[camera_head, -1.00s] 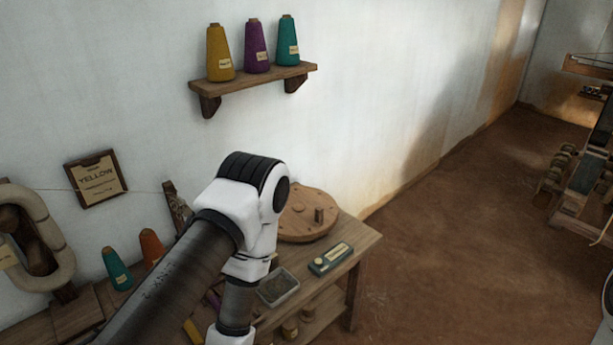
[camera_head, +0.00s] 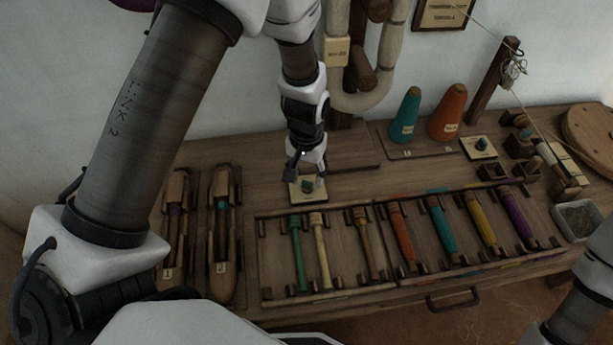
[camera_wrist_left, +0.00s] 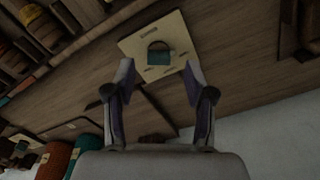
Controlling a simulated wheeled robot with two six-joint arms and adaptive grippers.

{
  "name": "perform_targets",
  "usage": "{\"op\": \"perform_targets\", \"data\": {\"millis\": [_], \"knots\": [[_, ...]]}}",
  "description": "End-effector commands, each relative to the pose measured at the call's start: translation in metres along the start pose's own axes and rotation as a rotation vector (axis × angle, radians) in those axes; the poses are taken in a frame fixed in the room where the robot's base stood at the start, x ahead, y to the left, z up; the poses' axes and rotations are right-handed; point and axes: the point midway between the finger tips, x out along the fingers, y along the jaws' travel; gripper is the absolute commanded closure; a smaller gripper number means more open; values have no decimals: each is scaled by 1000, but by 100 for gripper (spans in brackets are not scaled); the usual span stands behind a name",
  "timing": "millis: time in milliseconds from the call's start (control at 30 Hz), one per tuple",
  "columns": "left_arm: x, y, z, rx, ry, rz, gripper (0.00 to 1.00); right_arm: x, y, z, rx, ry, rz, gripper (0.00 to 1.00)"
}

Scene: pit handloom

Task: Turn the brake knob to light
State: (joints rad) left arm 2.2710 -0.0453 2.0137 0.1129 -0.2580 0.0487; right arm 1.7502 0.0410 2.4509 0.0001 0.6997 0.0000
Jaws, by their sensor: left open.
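A small teal knob (camera_head: 308,186) sits on a cream plate (camera_head: 298,197) on the wooden bench, with marks around it too small to read. My left gripper (camera_head: 306,180) is open, pointing down over this knob. In the left wrist view, the knob (camera_wrist_left: 160,56) shows just beyond and between the open fingertips (camera_wrist_left: 158,70), on the tilted-looking plate (camera_wrist_left: 136,44). I cannot tell whether the fingers touch it. A second similar knob (camera_head: 482,144) on a cream plate stands farther right. I cannot read which is the brake knob. My right gripper is out of view.
Several coloured bobbins lie in a rack (camera_head: 345,292) in front of the knob. Two wooden shuttles (camera_head: 222,245) lie to its left. Teal (camera_head: 405,117) and orange (camera_head: 447,112) cones and a post (camera_head: 494,80) stand behind to the right.

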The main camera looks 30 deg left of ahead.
Motion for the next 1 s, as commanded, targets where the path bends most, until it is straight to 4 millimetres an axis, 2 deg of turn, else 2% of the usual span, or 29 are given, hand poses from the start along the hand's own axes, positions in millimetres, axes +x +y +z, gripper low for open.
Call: {"op": "perform_targets", "data": {"millis": [33,133,433,500,600,1000], "knots": [[11,0,1,-1,-4,0,46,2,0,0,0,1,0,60],[24,0,1,0,-3,0,46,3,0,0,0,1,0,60],[30,0,0,0,0,0,46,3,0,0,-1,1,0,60],[30,0,0,0,0,0,71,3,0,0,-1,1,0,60],[30,0,0,0,0,0,100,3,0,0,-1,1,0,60],[29,0,1,30,-1,0,100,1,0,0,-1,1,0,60]]}}
